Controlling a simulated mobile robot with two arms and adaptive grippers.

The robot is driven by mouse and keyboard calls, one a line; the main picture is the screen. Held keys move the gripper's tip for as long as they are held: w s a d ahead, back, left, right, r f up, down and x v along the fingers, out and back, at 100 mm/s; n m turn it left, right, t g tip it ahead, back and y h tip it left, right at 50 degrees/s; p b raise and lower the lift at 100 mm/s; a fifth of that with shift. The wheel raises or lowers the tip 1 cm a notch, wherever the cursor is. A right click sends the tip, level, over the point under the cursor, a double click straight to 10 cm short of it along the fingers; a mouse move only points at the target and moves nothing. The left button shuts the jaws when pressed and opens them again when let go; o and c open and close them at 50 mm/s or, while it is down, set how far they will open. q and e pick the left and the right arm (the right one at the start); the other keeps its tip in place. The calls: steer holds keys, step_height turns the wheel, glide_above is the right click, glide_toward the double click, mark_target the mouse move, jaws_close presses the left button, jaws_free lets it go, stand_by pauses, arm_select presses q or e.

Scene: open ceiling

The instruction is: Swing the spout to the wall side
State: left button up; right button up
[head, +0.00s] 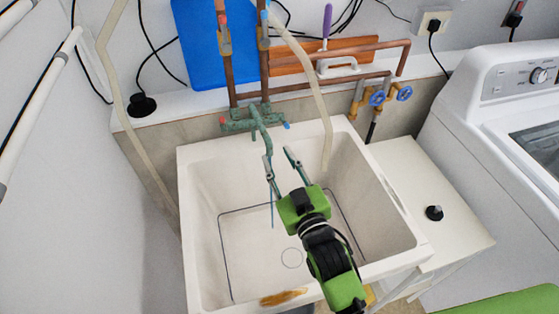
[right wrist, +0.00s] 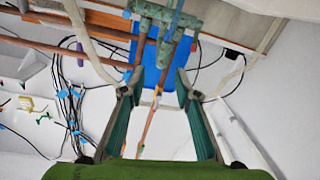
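The greenish spout (head: 259,136) comes forward from the tap body (head: 240,122) on the wall and points out over the white sink. Its outer end is close to the left finger of my right gripper (head: 279,157); I cannot tell whether they touch. That gripper is open, its two fingers apart over the basin. In the right wrist view the tap body (right wrist: 165,14) is at the top, beyond the gap between the open fingers (right wrist: 155,82). A thin blue line hangs below the spout's end into the sink. My left gripper is not in view.
The sink (head: 200,232) has free room inside, with a brush-like brown thing (head: 283,297) on its front rim. Copper pipes (head: 264,72) rise from the tap. Two blue-handled valves (head: 377,98) and a washing machine (head: 500,130) are to the right; the wall is close on the left.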

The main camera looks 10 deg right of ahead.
mark_target(260, 129)
steer(key=c, duration=0.5)
steer(key=shift+d+f, duration=0.1)
steer(key=shift+f, duration=0.05)
jaws_close()
steer(key=w+d+f+m+y+b, duration=0.15)
steer(key=d+m, duration=0.25)
steer(key=m, duration=0.6)
steer(key=d+m+y+b, duration=0.2)
steer(key=d+m, duration=0.3)
steer(key=m, duration=0.5)
steer(key=w+a+r+p, duration=0.1)
steer(key=w+a+p, duration=0.4)
steer(key=w+a, duration=0.3)
steer(key=shift+a+g, duration=0.3)
steer(key=shift+g, duration=0.1)
